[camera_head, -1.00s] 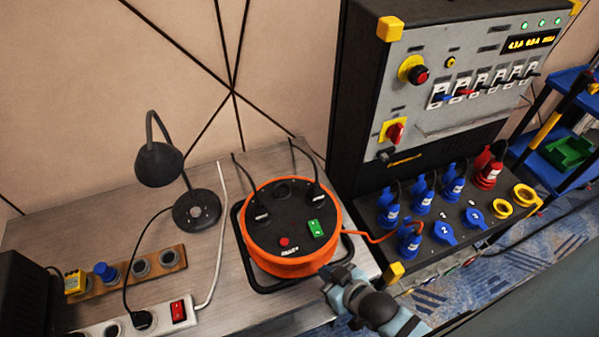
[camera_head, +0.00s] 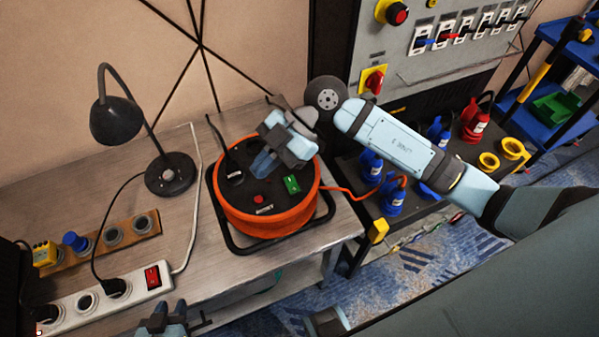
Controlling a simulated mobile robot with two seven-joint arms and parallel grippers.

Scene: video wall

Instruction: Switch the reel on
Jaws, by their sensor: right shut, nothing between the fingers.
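The orange cable reel (camera_head: 265,220) sits on the grey bench in a black frame. On its dark top are a green rocker switch (camera_head: 292,184), a red button (camera_head: 258,199) and a black plug (camera_head: 235,177). My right gripper (camera_head: 262,168) reaches in from the right and is shut and empty. It hangs over the far middle of the reel's top, up and left of the green switch, hiding part of the top. I cannot tell whether it touches. My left gripper (camera_head: 164,318) shows partly at the bottom edge, beyond the front of the bench; its opening is unclear.
A black desk lamp (camera_head: 118,118) and a white power strip (camera_head: 130,291) with a red switch (camera_head: 153,276) stand left of the reel. An orange cable (camera_head: 345,190) runs right to blue plugs (camera_head: 392,197) below the grey control panel (camera_head: 410,62).

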